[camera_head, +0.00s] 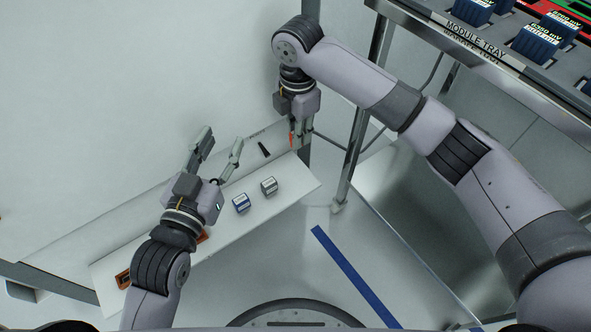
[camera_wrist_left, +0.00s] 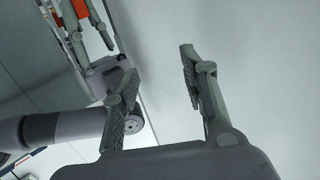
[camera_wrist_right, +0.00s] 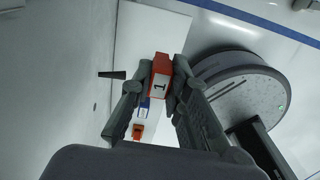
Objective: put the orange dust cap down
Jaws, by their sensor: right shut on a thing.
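The orange dust cap (camera_wrist_right: 160,75), marked with a black "1", is held between the fingertips of my right gripper (camera_wrist_right: 164,82) in the right wrist view. In the head view, my right gripper (camera_head: 297,143) points down near the right end of the white shelf (camera_head: 299,186), and only a sliver of the orange cap (camera_head: 291,137) shows. The cap also shows at the top of the left wrist view (camera_wrist_left: 81,9). My left gripper (camera_head: 222,143) is open and empty above the shelf; its spread fingers also show in the left wrist view (camera_wrist_left: 155,72).
A metal-legged rack with a module tray (camera_head: 475,38) stands at right. Bare shelf shows right of the cubes.

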